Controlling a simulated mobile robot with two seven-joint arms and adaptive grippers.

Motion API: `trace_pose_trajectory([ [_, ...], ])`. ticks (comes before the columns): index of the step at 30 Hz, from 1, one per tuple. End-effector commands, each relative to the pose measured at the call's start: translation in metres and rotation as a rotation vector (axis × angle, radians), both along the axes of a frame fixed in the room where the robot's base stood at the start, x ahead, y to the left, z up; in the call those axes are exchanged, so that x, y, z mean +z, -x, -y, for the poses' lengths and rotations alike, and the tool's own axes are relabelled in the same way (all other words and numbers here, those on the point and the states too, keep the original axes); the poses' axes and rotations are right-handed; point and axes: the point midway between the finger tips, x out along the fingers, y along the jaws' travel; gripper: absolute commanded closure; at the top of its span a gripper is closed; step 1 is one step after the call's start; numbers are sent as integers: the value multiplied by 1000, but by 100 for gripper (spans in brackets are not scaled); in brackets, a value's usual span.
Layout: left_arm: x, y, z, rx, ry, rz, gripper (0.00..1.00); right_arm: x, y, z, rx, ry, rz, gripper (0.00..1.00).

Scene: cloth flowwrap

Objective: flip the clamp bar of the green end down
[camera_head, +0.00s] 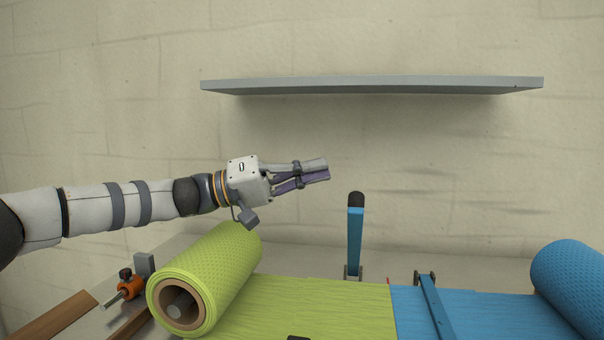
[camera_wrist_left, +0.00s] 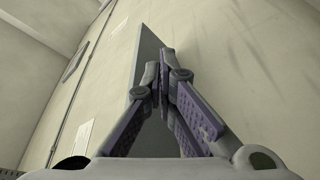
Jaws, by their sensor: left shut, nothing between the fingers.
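In the head view the green cloth (camera_head: 307,308) runs from a green roll (camera_head: 208,279) at the left to the middle, where it meets the blue cloth (camera_head: 490,315). A blue clamp bar with a black tip (camera_head: 355,236) stands upright at the back edge of the green cloth. A second blue bar (camera_head: 436,308) lies down across the blue cloth. My left gripper (camera_head: 328,170) is in the air, left of and above the upright bar's tip, apart from it. Its fingers are shut and empty, as the left wrist view (camera_wrist_left: 165,65) also shows. My right gripper is not in view.
A grey shelf (camera_head: 370,86) hangs on the wall above my left gripper. A blue roll (camera_head: 572,280) stands at the right. An orange and black fitting (camera_head: 128,286) and a wooden piece (camera_head: 62,316) are at the lower left. Free air surrounds the upright bar.

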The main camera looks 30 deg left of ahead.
Motion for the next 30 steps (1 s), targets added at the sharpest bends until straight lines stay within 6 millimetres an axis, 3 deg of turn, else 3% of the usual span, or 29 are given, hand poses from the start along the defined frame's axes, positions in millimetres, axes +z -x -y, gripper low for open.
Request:
trace_pose_trajectory([
  [7, 13, -26, 46, -2, -2, 2, 100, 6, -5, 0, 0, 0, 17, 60],
  [15, -8, 1, 51, 0, 2, 4, 100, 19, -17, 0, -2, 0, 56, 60],
  [26, -15, 3, 52, 1, 0, 0, 100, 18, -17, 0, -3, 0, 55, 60],
  [30, -29, 13, 54, -1, -9, 39, 100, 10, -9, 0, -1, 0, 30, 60],
])
